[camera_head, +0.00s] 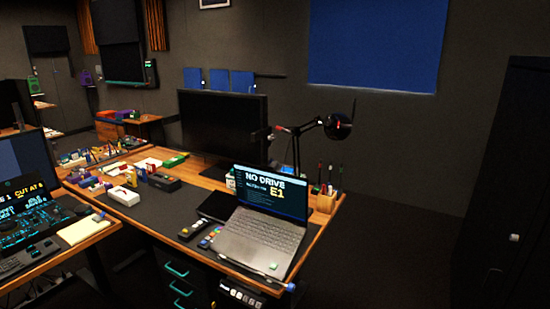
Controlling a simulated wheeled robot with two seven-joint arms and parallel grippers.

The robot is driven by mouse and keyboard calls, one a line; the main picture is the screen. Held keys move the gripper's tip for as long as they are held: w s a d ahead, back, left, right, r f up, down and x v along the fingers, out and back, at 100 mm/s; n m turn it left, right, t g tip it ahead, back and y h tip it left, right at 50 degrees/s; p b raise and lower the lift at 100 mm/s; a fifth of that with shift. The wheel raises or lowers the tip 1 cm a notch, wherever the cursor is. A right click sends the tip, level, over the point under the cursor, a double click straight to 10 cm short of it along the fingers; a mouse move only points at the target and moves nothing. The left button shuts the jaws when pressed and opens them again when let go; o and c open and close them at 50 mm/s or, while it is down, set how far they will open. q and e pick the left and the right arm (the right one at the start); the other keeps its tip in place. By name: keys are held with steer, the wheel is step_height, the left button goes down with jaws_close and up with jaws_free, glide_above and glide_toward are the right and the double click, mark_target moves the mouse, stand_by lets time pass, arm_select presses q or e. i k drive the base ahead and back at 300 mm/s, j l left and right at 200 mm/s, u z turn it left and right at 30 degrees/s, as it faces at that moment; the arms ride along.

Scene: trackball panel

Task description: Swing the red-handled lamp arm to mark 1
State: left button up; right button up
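A black desk lamp (314,124) stands at the back right of the desk, behind the laptop. Its thin arm reaches right to a round dark head (338,126). A small red part, apparently the red handle (283,129), shows at the left end of the arm, beside the monitor's right edge. The lamp's post (296,155) goes down behind the laptop screen, which hides its foot. I cannot make out any numbered mark near the lamp. Neither of my grippers is in view.
An open laptop (262,235) reading "NO DRIVE E1" stands at the desk's right end, before the lamp. A black monitor (222,124) stands left of the lamp. A pen holder (325,202) is to the right. Several small items cover the desk's left. Floor right of the desk is clear.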

mark_target(296, 132)
steer(key=i+l+u, duration=0.1)
steer(key=u, duration=2.25)
steer(key=l, duration=0.55)
steer(key=k+l+u, duration=0.1)
steer(key=l, duration=1.05)
steer(key=k+l+u, duration=0.1)
steer(key=l, duration=0.45)
steer(key=k+l, duration=0.1)
steer(key=l, duration=0.45)
steer(key=k+l, duration=0.1)
steer(key=l, duration=0.5)
steer(key=k+l, duration=0.1)
steer(key=l, duration=0.5)
steer(key=k+l, duration=0.1)
steer(key=l, duration=1.15)
steer(key=k+l, duration=0.15)
steer(key=l, duration=0.45)
steer(key=j+u, duration=0.3)
steer(key=j, duration=0.25)
steer(key=i+j+u, duration=0.1)
steer(key=j+u, duration=0.15)
steer(key=j, duration=0.3)
steer(key=j+z, duration=0.15)
steer(key=z, duration=0.2)
steer(key=i+l+z, duration=0.1)
steer(key=z, duration=0.2)
steer(key=u, duration=0.5)
